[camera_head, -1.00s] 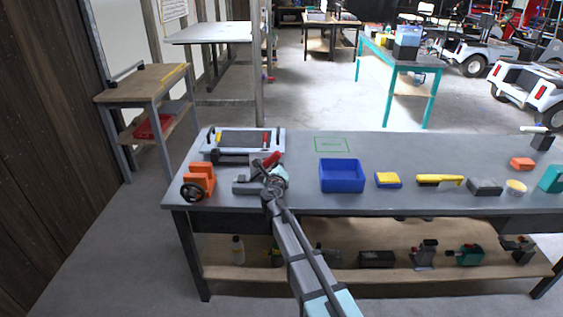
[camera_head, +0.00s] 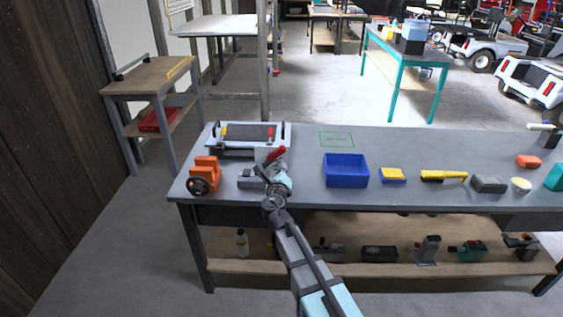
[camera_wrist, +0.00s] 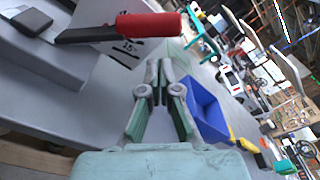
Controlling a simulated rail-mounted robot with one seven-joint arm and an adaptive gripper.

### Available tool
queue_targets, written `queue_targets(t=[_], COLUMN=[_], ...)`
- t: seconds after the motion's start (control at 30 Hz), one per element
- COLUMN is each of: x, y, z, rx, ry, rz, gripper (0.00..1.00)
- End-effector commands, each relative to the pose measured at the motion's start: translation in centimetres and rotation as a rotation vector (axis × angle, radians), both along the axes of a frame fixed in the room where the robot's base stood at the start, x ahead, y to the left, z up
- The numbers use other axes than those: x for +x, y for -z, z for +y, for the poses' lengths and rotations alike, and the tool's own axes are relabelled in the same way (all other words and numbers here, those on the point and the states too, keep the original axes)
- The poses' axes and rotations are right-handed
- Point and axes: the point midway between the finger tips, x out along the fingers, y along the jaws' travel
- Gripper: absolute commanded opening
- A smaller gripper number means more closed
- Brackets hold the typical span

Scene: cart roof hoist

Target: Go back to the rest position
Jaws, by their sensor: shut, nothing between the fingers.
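My gripper (camera_head: 277,178) is over the near edge of the grey workbench (camera_head: 400,150), just in front of a grey clamp with a red handle (camera_head: 276,154). My arm partly hides the clamp's base. In the wrist view my gripper (camera_wrist: 160,72) shows its fingers together at the tips with nothing between them. The clamp's red handle (camera_wrist: 148,25) on a black lever lies beyond the tips there, with no clear contact.
An orange vise (camera_head: 205,173) stands left of my gripper, and a blue bin (camera_head: 345,172) to its right. A tool tray (camera_head: 284,133) lies behind. Further right are a yellow-and-blue block (camera_head: 393,175) and a yellow brush (camera_head: 443,176).

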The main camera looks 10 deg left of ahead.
Motion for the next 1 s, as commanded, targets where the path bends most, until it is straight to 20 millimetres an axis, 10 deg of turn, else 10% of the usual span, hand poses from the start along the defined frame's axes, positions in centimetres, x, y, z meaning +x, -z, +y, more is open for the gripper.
queue_targets(t=[0.33, 0.57, 1.0], x=[-3.0, -3.9, -15.8], y=[-0.2, 1.8, 23.6], z=[-0.7, -3.7, -15.9], rx=[0.108, 0.686, 1.852], ry=[0.023, 0.205, 1.145], rz=[-0.001, 0.037, 0.003], gripper=[0.00, 0.00, 0.00])
